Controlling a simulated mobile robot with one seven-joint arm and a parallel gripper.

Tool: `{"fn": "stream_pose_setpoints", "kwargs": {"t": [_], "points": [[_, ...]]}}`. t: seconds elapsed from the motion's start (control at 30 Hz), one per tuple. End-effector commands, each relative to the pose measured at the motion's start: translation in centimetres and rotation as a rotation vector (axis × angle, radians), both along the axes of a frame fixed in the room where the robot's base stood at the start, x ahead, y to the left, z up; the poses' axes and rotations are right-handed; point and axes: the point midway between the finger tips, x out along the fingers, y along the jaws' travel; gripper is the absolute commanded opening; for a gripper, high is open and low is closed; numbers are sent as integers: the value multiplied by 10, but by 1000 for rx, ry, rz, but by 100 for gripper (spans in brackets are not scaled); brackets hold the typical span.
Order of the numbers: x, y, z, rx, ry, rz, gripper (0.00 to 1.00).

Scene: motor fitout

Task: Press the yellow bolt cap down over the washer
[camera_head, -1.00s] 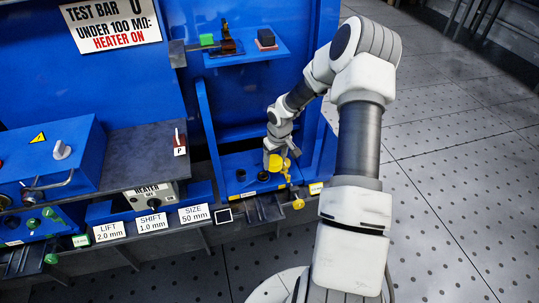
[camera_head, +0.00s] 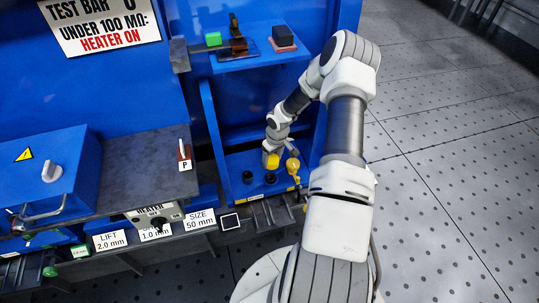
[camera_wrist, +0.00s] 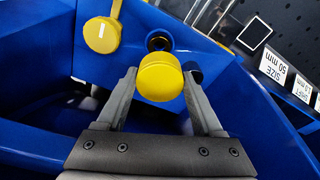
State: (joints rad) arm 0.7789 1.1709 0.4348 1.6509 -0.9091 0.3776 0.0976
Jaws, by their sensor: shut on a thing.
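The yellow bolt cap (camera_wrist: 160,77) is held between the two fingers of my gripper (camera_wrist: 160,80) in the wrist view. It also shows in the head view (camera_head: 272,161), below my wrist over the blue lower tray (camera_head: 235,165). A black round fitting (camera_wrist: 158,40) lies just beyond the cap in the wrist view, and another dark one (camera_wrist: 195,75) is partly hidden by the right finger. Two black fittings (camera_head: 247,177) (camera_head: 270,179) stand in the tray in the head view. I cannot tell the washer apart.
A second yellow round piece (camera_wrist: 102,35) on a stem is close to the left finger; it is near the tray's right side in the head view (camera_head: 294,168). Blue walls (camera_head: 213,130) flank the tray. A blue shelf (camera_head: 262,50) with small blocks is above.

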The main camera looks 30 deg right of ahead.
Motion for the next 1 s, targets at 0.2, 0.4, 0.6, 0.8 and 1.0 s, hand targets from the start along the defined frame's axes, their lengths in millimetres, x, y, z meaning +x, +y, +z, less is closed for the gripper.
{"fn": "stream_pose_setpoints", "kwargs": {"t": [0.2, 0.4, 0.6, 0.8, 1.0], "points": [[-2, -3, -6, 1, -1, 2, 16], [-2, -3, -7, 1, -1, 3, 16], [-2, -3, -7, 1, 0, 3, 16], [-2, -3, -10, 0, 1, 3, 16], [-2, -3, -25, 1, 0, 3, 16]]}}
